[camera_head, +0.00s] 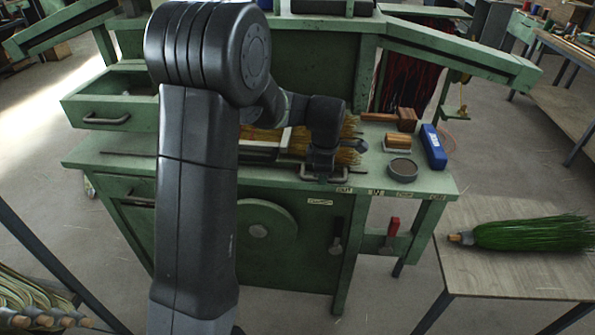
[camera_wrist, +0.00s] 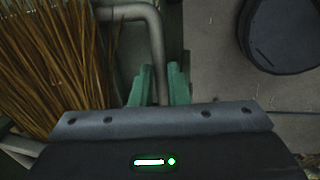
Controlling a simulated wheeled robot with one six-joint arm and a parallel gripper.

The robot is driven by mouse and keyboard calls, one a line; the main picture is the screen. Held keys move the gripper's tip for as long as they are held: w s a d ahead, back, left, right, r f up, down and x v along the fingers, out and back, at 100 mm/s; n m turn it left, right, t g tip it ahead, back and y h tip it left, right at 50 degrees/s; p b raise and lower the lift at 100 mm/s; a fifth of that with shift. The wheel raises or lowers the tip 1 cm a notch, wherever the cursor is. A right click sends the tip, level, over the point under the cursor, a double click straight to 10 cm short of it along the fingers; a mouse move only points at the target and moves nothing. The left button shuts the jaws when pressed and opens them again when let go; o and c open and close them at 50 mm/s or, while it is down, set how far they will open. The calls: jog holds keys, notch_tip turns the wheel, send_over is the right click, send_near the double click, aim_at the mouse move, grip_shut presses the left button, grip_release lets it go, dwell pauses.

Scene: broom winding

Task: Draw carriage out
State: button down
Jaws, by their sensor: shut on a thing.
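The carriage (camera_head: 265,150) lies on the green bench top, with brown broom bristles (camera_head: 350,155) in and beside it. A grey bar handle (camera_head: 335,181) shows at its front edge, partly hidden by my gripper. My gripper (camera_head: 321,170) points down at this handle. In the wrist view my gripper's green fingers (camera_wrist: 160,80) are shut around one leg of the bent grey handle (camera_wrist: 153,30). The bristles (camera_wrist: 50,60) hang close on the left in that view. My arm hides much of the bench's left part and some of the carriage.
A round dark tin (camera_head: 402,171), a blue box (camera_head: 433,146) and wooden blocks (camera_head: 398,142) stand on the bench's right end. An open drawer (camera_head: 110,98) juts out at left. A red-handled clamp (camera_head: 393,228) is below right. A green broom (camera_head: 530,234) lies on a side table.

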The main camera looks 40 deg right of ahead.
aim_at(340, 180)
jog(key=shift+s+d, duration=1.4)
jog(key=shift+s, duration=0.3)
jog(key=c, duration=1.4)
grip_release()
jog(key=shift+s+d, duration=0.15)
jog(key=shift+s, duration=0.05)
jog(key=shift+w, duration=0.1)
jog(key=shift+r, duration=0.1)
jog(key=shift+r, duration=0.3)
notch_tip(340, 180, up, 13)
jog(key=s+a, duration=0.1)
jog(key=a, duration=0.1)
jog(key=shift+s, duration=0.35)
jog(key=shift+f, duration=0.2)
